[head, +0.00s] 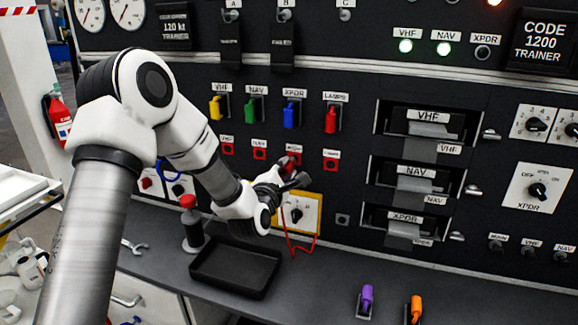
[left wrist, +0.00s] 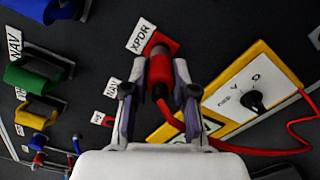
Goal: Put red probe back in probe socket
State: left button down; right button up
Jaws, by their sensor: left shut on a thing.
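My left gripper (head: 291,172) is in front of the panel at the red XPDR jack. In the left wrist view the gripper (left wrist: 153,92) is shut on the red probe (left wrist: 160,72), one finger on each side. The probe's far end is at the red XPDR jack (left wrist: 162,40); I cannot tell whether it is inside it or just in front. A red cable (left wrist: 275,151) runs from the probe and loops to the yellow meter (head: 300,210), also in the left wrist view (left wrist: 240,95). My right gripper is not in view.
Coloured switches, including a red one (head: 331,120), line the panel above the jacks. Below, a black tray (head: 236,268) and a red-topped post (head: 191,225) stand on the bench. Purple (head: 367,297) and orange (head: 416,309) pieces stand at the front. The middle bench is clear.

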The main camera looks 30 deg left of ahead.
aim_at(285, 171)
pick_arm(q)
jog(key=shift+s+f, duration=0.1)
jog(key=shift+s, duration=0.1)
jog(key=shift+b+v, duration=0.5)
jog(key=shift+v, duration=0.85)
